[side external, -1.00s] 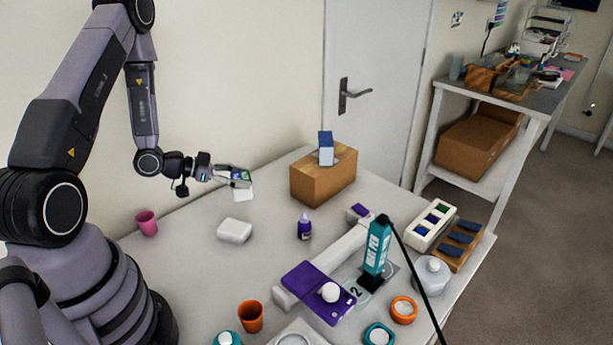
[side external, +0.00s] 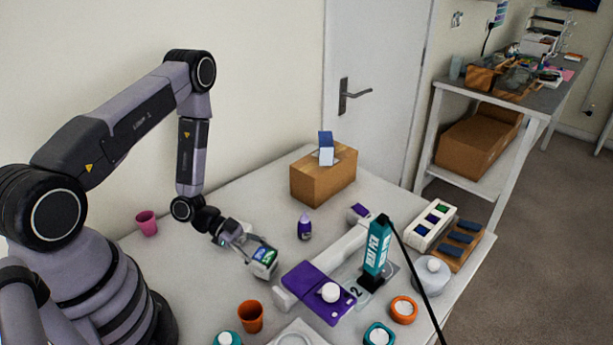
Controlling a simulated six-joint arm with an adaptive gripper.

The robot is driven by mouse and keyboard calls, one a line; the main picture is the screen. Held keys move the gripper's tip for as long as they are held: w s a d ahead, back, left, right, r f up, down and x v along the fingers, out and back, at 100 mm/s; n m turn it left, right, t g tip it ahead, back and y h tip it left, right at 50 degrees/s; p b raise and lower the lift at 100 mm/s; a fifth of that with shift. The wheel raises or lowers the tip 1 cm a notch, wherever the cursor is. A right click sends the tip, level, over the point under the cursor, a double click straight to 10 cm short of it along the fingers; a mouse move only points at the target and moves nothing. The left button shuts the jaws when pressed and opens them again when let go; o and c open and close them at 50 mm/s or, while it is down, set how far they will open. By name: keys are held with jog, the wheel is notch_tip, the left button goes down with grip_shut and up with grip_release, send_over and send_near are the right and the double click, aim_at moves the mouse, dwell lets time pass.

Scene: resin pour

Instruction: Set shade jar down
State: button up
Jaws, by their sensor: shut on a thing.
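My gripper (side external: 258,256) reaches down and to the right over the table, left of the purple-topped scale-like device (side external: 305,280). It is shut on a small pale thing, likely the shade jar (side external: 264,270), with green and blue patches beside it at the fingertips. The jar is tilted with the gripper and partly covered by the fingers. I cannot tell whether it touches the table.
A purple bottle (side external: 305,228) and a cardboard box (side external: 323,178) stand behind. An orange cup (side external: 250,316) is in front, a pink cup (side external: 147,223) at left. A teal upright unit (side external: 377,250) with a black cable stands right. The back-left table is clear.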

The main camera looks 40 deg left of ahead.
jog(key=shift+f, duration=0.2)
jog(key=o, duration=1.2)
